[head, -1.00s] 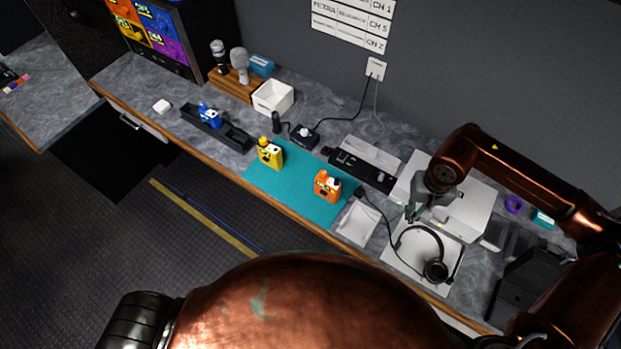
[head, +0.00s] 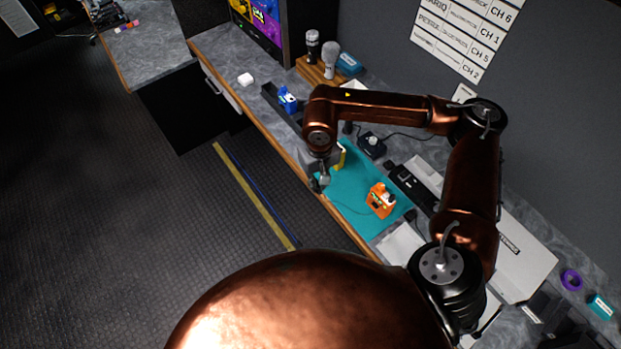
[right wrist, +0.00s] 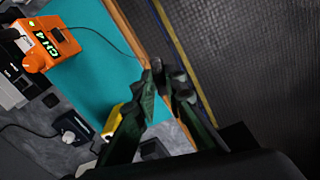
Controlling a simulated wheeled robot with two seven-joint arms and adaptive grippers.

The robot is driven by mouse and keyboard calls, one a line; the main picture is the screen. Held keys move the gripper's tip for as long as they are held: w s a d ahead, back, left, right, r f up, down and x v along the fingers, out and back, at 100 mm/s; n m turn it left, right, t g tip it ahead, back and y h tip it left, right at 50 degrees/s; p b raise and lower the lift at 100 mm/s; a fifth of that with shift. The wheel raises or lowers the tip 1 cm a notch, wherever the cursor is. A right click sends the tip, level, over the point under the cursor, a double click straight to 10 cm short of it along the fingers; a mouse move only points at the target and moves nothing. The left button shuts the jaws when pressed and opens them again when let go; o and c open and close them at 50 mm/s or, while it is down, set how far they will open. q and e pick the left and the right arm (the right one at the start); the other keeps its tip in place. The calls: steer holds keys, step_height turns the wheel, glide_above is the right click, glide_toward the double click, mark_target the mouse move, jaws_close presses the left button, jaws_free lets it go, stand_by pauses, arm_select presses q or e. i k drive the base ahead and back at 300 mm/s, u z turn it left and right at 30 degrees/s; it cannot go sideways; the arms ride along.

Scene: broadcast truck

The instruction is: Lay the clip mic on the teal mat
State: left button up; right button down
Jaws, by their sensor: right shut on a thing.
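The teal mat (head: 360,190) lies on the counter and bears an orange pack (head: 382,200). The orange pack, marked CH 4, also shows in the right wrist view (right wrist: 45,45). My right gripper (head: 319,182) is over the mat's left front edge, by the counter edge. In the right wrist view it (right wrist: 167,92) is shut on a small dark thing, the clip mic (right wrist: 157,66), mostly hidden by the fingers. A thin dark cable runs across the mat between the orange pack's side and the gripper. My left gripper is out of view.
A blue pack (head: 288,99) sits in a black tray. A black device (head: 410,186) lies right of the mat. The mat's middle is clear.

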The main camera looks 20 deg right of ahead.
mark_target(340, 195)
steer(key=u, duration=1.15)
steer(key=k, duration=0.75)
steer(key=z, duration=0.9)
steer(key=i, duration=0.5)
steer(key=u, duration=0.05)
